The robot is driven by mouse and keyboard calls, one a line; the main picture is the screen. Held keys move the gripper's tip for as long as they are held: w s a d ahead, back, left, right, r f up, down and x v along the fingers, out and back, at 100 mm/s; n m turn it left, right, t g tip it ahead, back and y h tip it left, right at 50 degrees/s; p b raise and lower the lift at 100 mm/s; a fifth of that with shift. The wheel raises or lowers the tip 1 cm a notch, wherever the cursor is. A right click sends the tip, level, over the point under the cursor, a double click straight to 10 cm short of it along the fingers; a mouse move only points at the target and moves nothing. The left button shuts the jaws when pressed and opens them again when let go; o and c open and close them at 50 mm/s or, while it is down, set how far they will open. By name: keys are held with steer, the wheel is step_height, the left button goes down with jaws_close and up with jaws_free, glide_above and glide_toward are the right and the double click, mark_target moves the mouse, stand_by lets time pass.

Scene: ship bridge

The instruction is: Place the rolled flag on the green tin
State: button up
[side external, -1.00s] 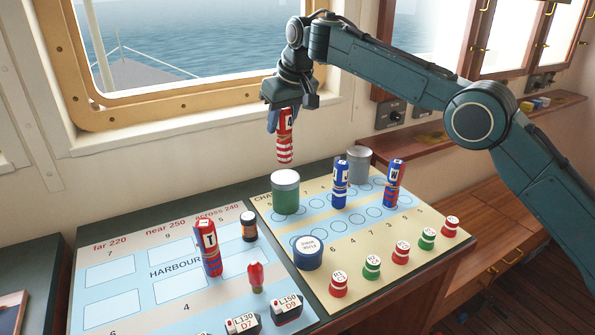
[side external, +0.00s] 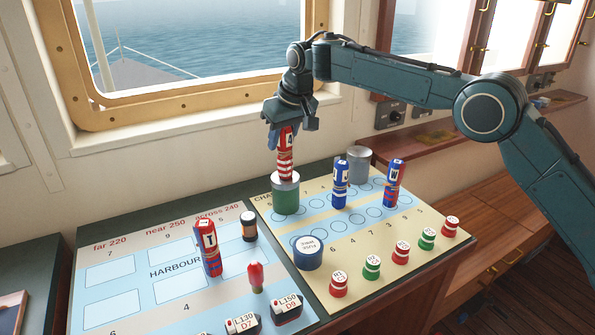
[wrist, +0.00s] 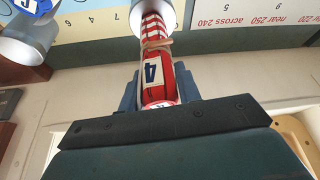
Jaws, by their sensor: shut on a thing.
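The green tin (side external: 285,198) has a pale top and stands on the chart at the back. The flag's lower end is at the tin's top; I cannot tell if it is touching or just above. In the wrist view the flag (wrist: 154,58) points away from the jaws toward the tin's pale top (wrist: 146,10), which is partly cut off.
Blue flags (side external: 340,184) and a grey tin (side external: 359,164) stand to the right. A red rolled flag marked T (side external: 208,248) and a dark jar (side external: 249,226) stand to the left. A blue tin (side external: 308,253) and several small red and green counters (side external: 372,267) are in front.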

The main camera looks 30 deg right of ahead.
steer(key=shift+f, duration=0.1)
steer(key=o, duration=1)
steer(key=v, duration=1.2)
steer(key=shift+r, duration=0.25)
